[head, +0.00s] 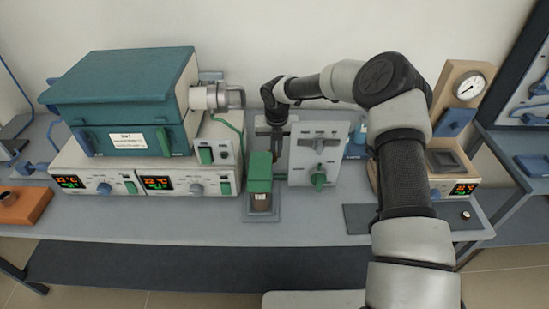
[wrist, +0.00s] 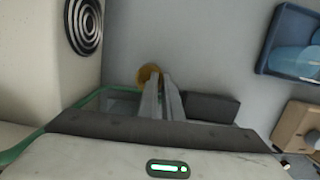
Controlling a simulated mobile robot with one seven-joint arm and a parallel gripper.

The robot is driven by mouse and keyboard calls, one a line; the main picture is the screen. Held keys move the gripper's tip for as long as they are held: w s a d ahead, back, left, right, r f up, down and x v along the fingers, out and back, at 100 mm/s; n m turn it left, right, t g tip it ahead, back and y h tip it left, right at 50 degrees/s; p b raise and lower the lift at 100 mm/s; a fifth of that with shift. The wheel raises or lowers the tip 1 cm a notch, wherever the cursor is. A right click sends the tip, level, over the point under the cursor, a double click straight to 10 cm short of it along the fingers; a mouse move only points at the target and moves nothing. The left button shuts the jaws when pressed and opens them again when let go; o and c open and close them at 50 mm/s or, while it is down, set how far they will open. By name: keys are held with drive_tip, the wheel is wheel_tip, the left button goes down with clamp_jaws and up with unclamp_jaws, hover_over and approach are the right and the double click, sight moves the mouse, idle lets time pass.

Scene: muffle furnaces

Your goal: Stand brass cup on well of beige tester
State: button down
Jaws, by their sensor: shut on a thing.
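The brass cup (wrist: 148,73) shows as a small round golden shape at the fingertips of my gripper (wrist: 158,78) in the wrist view. The fingers are close together and shut on it, covering part of it. In the head view my arm reaches across to the back middle of the bench; the fingertips and cup cannot be made out there. The beige tester (head: 440,99) stands at the right of the bench, with a round gauge on its upright and a lit display on its base. Its well (head: 445,160) is a dark square recess, well right of my gripper.
A teal furnace (head: 117,90) sits on white controllers (head: 80,175) at the left. A green-topped device (head: 260,172) stands at the bench middle, beside a white panel with a green knob (head: 318,178). A dark mat (head: 360,218) lies before the tester.

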sight(276, 159)
drive_tip(key=shift+f, duration=1.65)
drive_tip(key=shift+f, duration=0.2)
drive_tip(key=c, duration=1.9)
unclamp_jaws()
drive_tip(key=shift+c, duration=0.2)
